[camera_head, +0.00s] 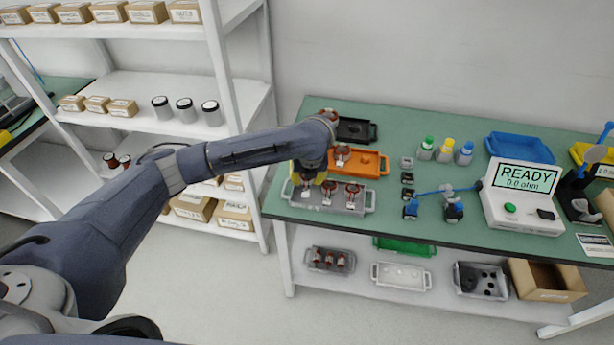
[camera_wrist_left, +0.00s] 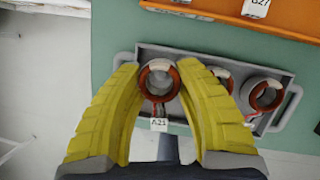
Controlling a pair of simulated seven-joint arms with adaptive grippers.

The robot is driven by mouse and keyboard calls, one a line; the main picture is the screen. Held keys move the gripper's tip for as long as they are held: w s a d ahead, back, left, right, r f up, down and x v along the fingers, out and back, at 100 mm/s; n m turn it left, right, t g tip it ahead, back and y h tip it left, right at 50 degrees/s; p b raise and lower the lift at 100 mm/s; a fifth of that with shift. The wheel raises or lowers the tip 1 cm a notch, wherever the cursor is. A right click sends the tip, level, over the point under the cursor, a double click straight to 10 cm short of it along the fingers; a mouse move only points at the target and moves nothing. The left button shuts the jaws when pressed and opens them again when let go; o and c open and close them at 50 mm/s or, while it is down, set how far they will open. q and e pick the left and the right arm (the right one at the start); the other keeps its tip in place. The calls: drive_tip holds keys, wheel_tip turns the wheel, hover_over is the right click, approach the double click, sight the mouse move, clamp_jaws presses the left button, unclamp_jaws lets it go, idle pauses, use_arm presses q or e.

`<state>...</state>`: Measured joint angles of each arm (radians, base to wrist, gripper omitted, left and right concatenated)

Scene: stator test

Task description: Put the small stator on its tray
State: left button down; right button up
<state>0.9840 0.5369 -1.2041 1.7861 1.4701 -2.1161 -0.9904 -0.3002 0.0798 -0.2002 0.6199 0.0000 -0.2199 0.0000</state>
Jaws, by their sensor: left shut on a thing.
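My left gripper (camera_head: 307,180) is over the left end of a grey tray (camera_head: 335,208) near the table's front left edge. In the left wrist view its yellow fingers (camera_wrist_left: 160,78) are shut on a small stator (camera_wrist_left: 158,98), a copper-red ring with a white top band and a tag reading A21. I cannot tell whether this stator touches the tray or hangs just above it. Two other stators (camera_wrist_left: 221,76) (camera_wrist_left: 265,95) stand in the grey tray to its right. My right gripper is not in view.
An orange tray (camera_head: 372,163) with a tagged stator (camera_head: 342,153) lies just behind, and a black tray (camera_head: 356,130) behind that. Small parts, bottles (camera_head: 445,150) and a READY tester (camera_head: 522,200) stand to the right. A shelf rack (camera_head: 222,75) stands left of the table.

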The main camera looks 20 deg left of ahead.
use_arm(q)
drive_tip(key=shift+f, duration=1.15)
idle(0.4)
drive_tip(key=c, duration=1.1)
unclamp_jaws()
drive_tip(key=shift+r, duration=0.1)
drive_tip(key=shift+r, duration=2.35)
